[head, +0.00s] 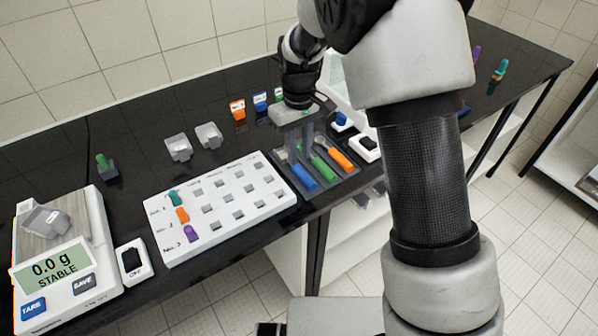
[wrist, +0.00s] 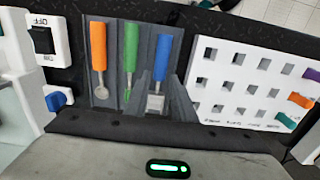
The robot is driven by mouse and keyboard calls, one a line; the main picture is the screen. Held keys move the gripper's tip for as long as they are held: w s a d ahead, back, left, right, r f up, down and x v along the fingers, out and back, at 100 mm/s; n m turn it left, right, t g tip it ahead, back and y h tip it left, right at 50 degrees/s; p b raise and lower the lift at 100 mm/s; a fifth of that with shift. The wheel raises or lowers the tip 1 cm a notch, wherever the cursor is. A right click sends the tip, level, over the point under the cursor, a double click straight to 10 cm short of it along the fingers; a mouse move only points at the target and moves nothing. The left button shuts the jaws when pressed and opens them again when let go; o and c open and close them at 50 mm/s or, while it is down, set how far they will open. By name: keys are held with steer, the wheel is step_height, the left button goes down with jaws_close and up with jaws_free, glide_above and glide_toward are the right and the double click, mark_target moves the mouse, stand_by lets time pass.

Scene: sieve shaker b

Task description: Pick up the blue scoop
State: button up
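The blue scoop (head: 303,177) lies in a dark grey tray (head: 318,192), the leftmost of three scoops in the head view. In the wrist view the blue scoop (wrist: 162,58) is the rightmost, its handle pointing away from my gripper and its metal bowl nearer. My gripper (head: 301,146) points down over the tray's back part. In the wrist view grey finger shapes (wrist: 161,92) stand apart on both sides of the blue scoop's bowl, with nothing held. The exact height of the fingertips above the scoop is hard to tell.
A green scoop (wrist: 131,48) and an orange scoop (wrist: 98,46) lie beside the blue one. A white holed rack (head: 222,207) stands left of the tray. A white switch box (head: 366,148) is close on the right. A scale (head: 62,265) stands far left.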

mark_target(299, 168)
step_height(299, 168, down, 5)
steer(key=shift+f, duration=0.1)
steer(key=shift+s, duration=0.1)
steer(key=shift+c, duration=0.3)
jaws_close()
